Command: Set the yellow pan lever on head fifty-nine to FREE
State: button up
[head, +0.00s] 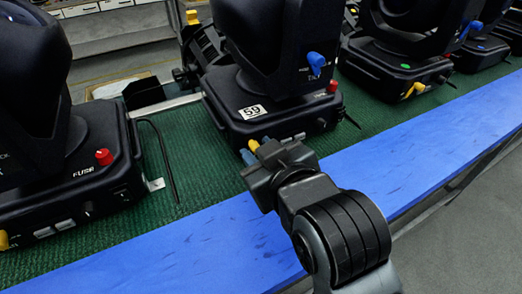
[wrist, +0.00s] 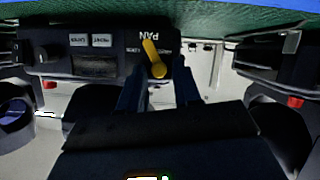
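Head fifty-nine is the black moving-head light with a white "59" label (head: 252,112) on its base, in the middle of the head view. Its yellow pan lever (wrist: 152,55) shows in the wrist view under an upside-down "PAN" label, slanting up and slightly left from its round pivot; small words beside it are too blurred to read. In the head view the lever is partly hidden by my gripper (head: 256,156) at the front of the base. In the wrist view my gripper (wrist: 157,72) is open, one finger on each side of the lever, with gaps visible.
Head fifty-nine also has a blue lever (head: 316,62) on its yoke and a red knob (head: 333,86). Neighbouring heads stand left, with a red fuse knob (head: 104,157), and right, with a yellow lever (head: 414,90). The blue bench edge (head: 400,160) lies in front of the green mat (head: 185,150).

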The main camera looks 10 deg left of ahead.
jog(key=shift+o, duration=0.8)
jog(key=v, duration=0.8)
jog(key=shift+b, duration=0.35)
